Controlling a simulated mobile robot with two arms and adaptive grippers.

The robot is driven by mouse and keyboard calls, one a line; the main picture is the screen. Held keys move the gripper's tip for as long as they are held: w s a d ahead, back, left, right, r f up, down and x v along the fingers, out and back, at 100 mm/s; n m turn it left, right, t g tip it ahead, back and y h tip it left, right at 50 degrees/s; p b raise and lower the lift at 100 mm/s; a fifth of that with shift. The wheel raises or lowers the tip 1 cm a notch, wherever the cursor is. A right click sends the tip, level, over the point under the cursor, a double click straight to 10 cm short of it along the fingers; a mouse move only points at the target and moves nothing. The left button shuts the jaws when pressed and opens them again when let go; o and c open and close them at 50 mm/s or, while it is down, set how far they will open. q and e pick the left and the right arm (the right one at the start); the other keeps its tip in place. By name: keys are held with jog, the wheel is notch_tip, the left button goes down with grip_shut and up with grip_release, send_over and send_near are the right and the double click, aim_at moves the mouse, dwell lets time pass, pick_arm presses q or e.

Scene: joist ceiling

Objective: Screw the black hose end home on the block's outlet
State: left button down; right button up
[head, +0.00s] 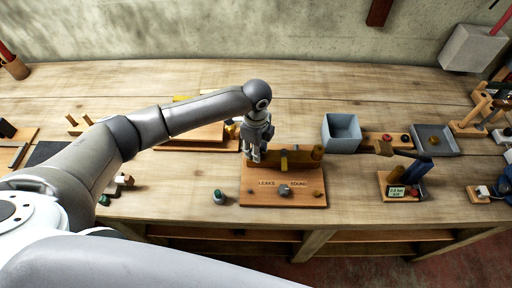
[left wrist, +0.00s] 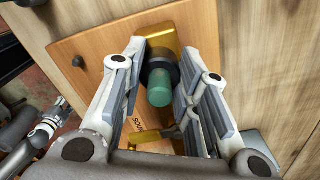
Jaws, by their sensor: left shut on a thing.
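In the left wrist view a black collar (left wrist: 162,57) with a teal-green stub (left wrist: 160,88), which I take for the black hose end, sits between my left fingers. Behind it is the brass-coloured block (left wrist: 168,22). The collar appears to be against the block's end; how far it is screwed on cannot be told. My left gripper (left wrist: 161,72) is shut on the collar. In the head view my left gripper (head: 254,158) points down at the left end of the block (head: 300,157), hiding the hose end there.
A blue-grey bin (head: 341,133), a grey tray (head: 435,139) and a gauge stand (head: 401,190) are to the right.

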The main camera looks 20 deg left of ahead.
pick_arm(q)
jog(key=shift+w+r, duration=0.25)
jog(key=shift+r, duration=0.05)
jog(key=shift+m, duration=1.6)
jog(key=c, duration=1.4)
grip_release()
jog(key=o, duration=0.4)
jog(key=shift+s+f, duration=0.1)
jog(key=shift+s, duration=0.05)
jog(key=shift+c, duration=0.2)
